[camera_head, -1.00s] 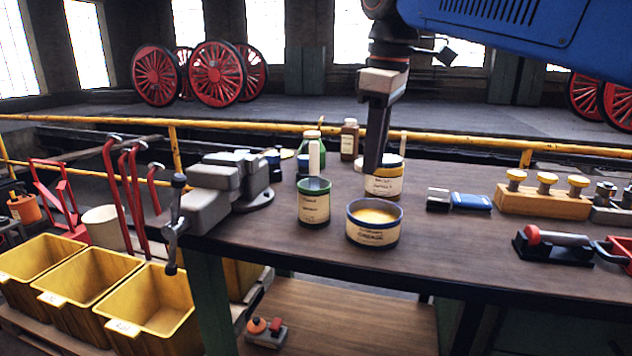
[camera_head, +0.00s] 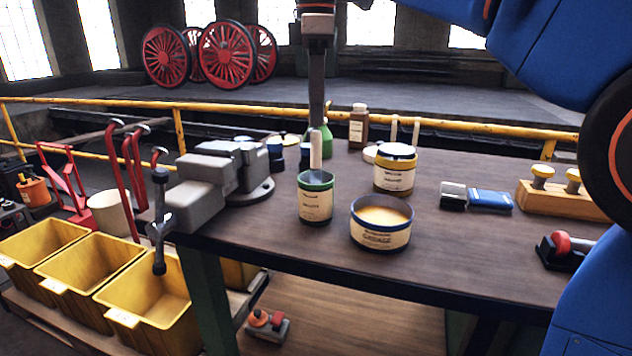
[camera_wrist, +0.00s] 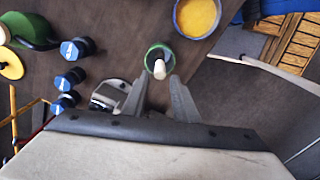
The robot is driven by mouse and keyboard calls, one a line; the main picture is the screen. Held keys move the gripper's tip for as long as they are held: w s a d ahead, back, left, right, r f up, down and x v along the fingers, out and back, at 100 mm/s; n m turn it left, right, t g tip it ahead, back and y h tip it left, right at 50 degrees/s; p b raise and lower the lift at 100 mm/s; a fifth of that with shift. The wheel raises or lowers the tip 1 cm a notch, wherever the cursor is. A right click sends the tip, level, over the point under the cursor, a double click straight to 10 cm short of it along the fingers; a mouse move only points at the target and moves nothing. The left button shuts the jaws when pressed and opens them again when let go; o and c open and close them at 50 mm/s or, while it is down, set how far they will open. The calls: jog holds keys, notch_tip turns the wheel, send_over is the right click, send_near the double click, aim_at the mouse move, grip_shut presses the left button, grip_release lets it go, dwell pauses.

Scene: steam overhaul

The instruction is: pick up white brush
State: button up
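The bristle end is hidden inside the can. My gripper (camera_head: 316,127) points down right above the handle. In the wrist view my gripper (camera_wrist: 159,80) is open, its two fingers apart. The white brush handle (camera_wrist: 160,69) shows near the gap between the fingertips, end-on, over the green can (camera_wrist: 158,53). I cannot tell whether the fingertips reach down past the handle's top.
A blue-rimmed tin of yellow paste (camera_head: 381,222) stands right of the can, with a yellow-rimmed jar (camera_head: 394,170) behind. A grey vise (camera_head: 222,178) is left. A flat blue-handled brush (camera_head: 478,197) lies right. Yellow bins (camera_head: 150,306) stand below the bench's left side.

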aim_at(316, 169)
notch_tip(316, 169, down, 13)
jog(key=shift+r, duration=0.2)
grip_shut()
dwell(0.4)
